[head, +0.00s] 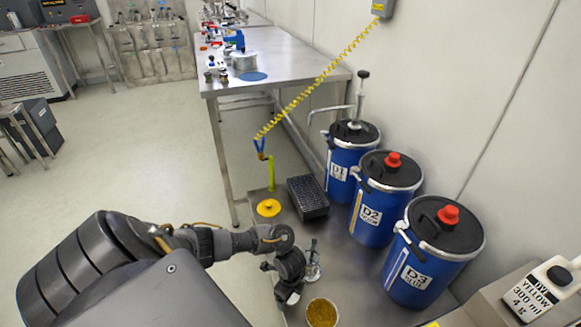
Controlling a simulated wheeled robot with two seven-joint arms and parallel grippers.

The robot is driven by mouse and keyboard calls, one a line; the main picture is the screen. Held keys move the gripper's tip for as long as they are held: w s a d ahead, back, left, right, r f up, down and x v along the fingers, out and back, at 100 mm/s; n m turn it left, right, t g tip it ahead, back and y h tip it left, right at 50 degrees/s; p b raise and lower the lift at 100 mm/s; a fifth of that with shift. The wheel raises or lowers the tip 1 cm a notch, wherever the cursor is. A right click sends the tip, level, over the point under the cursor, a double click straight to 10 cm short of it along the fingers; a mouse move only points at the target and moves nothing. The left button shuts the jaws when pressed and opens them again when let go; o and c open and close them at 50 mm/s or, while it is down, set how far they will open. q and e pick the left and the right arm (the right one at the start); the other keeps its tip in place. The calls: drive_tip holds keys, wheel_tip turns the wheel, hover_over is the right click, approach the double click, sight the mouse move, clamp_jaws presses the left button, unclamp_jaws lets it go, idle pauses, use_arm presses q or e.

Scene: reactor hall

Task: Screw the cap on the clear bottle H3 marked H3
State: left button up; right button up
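A small clear bottle (313,268) stands on the steel bench, just right of my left gripper and partly hidden by it. No H3 mark is readable on it. A small dark shape shows at its top; I cannot tell whether this is a cap or part of my gripper. My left gripper (288,292) reaches in from the left, pointing down beside the bottle. Its fingertips are too small and dark to show whether they are open or hold anything. No loose cap can be made out. My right gripper is not in view.
Blue drums D1 (343,176), D2 (372,222) and D3 (412,275) line the right side. A black rack (307,198), a yellow disc (268,208) and an open container of golden material (322,312) are near the gripper.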

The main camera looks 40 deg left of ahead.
use_arm(q)
drive_tip(key=c, duration=1.1)
drive_tip(key=shift+o, duration=0.2)
